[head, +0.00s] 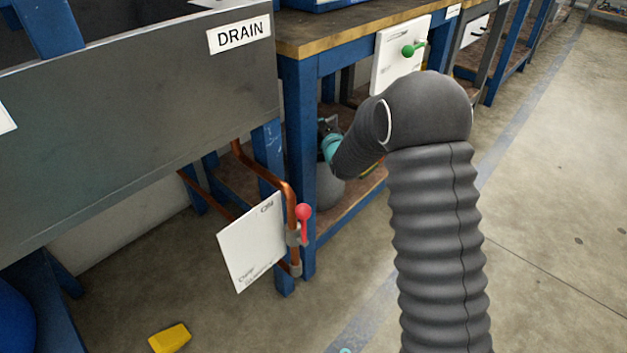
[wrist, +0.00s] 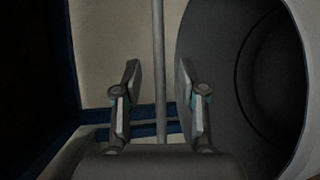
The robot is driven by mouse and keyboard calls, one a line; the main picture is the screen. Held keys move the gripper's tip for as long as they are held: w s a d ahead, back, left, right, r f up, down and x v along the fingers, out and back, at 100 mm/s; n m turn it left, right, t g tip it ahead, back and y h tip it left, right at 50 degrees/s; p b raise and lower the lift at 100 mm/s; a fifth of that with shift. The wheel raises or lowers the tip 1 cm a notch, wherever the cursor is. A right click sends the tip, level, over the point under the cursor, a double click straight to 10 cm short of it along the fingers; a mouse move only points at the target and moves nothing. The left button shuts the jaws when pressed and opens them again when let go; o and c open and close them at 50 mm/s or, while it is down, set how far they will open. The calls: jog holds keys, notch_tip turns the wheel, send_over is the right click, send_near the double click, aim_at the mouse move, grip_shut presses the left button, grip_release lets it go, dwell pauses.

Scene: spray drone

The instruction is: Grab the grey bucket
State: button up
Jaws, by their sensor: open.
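The grey bucket (head: 330,188) stands on the low shelf under the workbench in the head view, partly hidden by my arm and the blue bench leg. In the wrist view the bucket (wrist: 225,50) fills the right side, its dark round opening facing the camera. A thin grey bar (wrist: 159,45), which looks like its handle, runs upright through the wrist view. My gripper (wrist: 158,75) is open, with one finger on each side of the bar in the picture. I cannot tell whether either finger touches it. In the head view my gripper (head: 328,130) is small and dark above the bucket.
The blue bench leg (head: 298,165) stands just left of the bucket. Copper pipes with a red-handled valve (head: 303,212) and a white sign (head: 252,243) are close by. The wooden bench top (head: 350,38) is above. A yellow block (head: 169,338) lies on the floor. Open floor is at right.

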jog(key=shift+x, duration=0.95)
grip_shut()
jog(key=shift+r, duration=0.1)
